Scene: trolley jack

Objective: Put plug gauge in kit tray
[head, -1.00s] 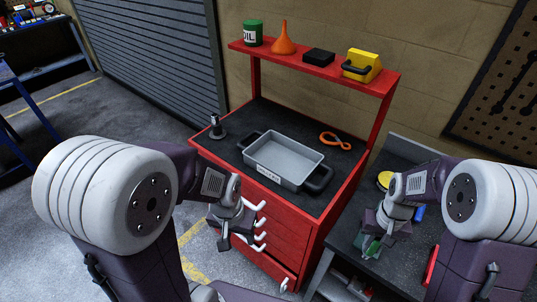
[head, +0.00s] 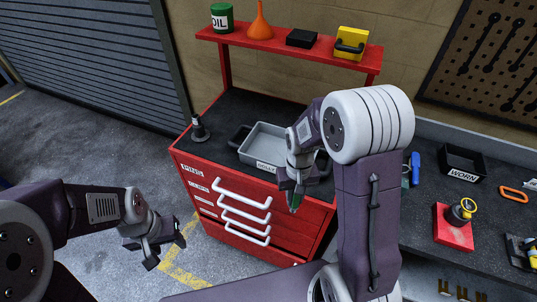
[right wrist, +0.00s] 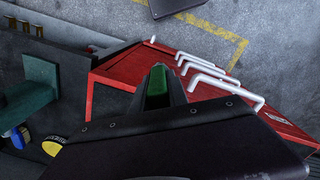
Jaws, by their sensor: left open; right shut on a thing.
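The kit tray (head: 262,141), a grey open pan with dark handles and a front label, sits on the red cabinet's dark top; my right arm hides its right part. My right gripper (head: 294,204) points down just in front of the tray in the head view. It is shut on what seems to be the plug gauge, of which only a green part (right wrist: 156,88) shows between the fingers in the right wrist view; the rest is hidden. My left gripper (head: 167,250) is open and empty, low over the floor left of the cabinet.
A dark upright tool (head: 199,130) stands at the cabinet top's left corner. A red shelf (head: 290,48) spans the back. White drawer handles (head: 243,205) stick out in front. On the right bench are a WORN bin (head: 462,163) and a red block (head: 453,230).

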